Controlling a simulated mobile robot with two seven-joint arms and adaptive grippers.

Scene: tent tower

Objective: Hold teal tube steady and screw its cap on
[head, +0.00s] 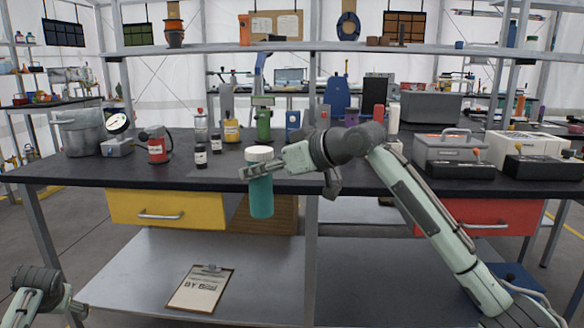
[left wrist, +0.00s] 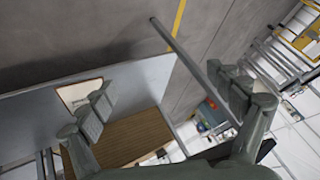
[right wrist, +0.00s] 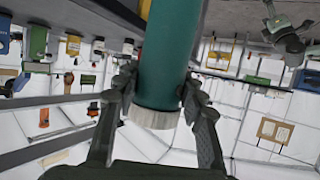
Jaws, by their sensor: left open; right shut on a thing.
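The teal tube (head: 261,198) is upright in the head view, in front of the workbench's front edge. Its white cap (head: 259,154) sits on the top end; I cannot tell how tight it is. My right gripper (head: 262,172) is shut on the tube just below the cap. In the right wrist view the tube (right wrist: 168,55) and cap (right wrist: 153,117) appear upside down between the fingers. Part of my left arm (head: 36,290) shows low at the left in the head view, far from the tube. In the left wrist view my left gripper (left wrist: 168,92) is open and empty.
A yellow drawer (head: 150,208) and a lower shelf with a clipboard (head: 202,288) lie below. Space left of the tube is free.

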